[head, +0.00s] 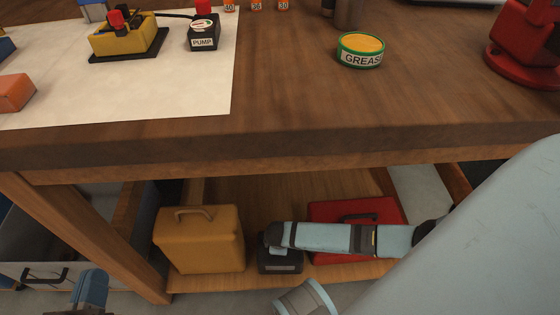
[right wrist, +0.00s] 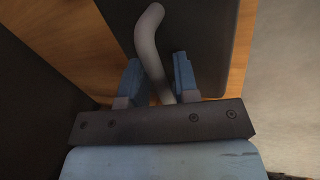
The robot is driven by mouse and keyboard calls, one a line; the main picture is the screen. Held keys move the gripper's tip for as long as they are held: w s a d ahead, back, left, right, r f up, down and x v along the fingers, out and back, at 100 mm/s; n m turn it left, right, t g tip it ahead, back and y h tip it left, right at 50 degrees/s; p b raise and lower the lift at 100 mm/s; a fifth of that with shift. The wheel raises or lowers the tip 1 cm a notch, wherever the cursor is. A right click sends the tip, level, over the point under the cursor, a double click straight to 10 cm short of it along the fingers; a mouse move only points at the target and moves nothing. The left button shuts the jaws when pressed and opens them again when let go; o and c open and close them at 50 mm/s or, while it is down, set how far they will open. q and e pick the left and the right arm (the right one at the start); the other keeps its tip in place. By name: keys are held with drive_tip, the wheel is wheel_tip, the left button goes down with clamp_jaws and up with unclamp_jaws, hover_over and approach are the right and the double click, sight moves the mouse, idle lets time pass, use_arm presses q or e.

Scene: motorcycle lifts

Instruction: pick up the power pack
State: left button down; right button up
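The power pack (head: 280,261) seems to be the small dark box on the low shelf, between a yellow case and a red case. My right arm reaches in from the right, and its gripper (head: 270,241) is over the top of that box. In the right wrist view my fingers (right wrist: 158,85) are spread on either side of a grey curved handle (right wrist: 150,45), with a dark surface behind it. I see no firm closing on the handle. My left gripper (head: 89,288) is low at the left, away from the box; its fingertips are not clear.
The yellow case (head: 200,240) stands close left of the box and the red case (head: 350,212) close right, partly behind my arm. The thick workbench (head: 300,140) overhangs the shelf (head: 205,284). A table leg (head: 95,240) slants at the left. A grease tin (head: 360,52) sits on top.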

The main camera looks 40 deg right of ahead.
clamp_jaws()
drive_tip(key=shift+a, duration=0.1)
idle(1.1)
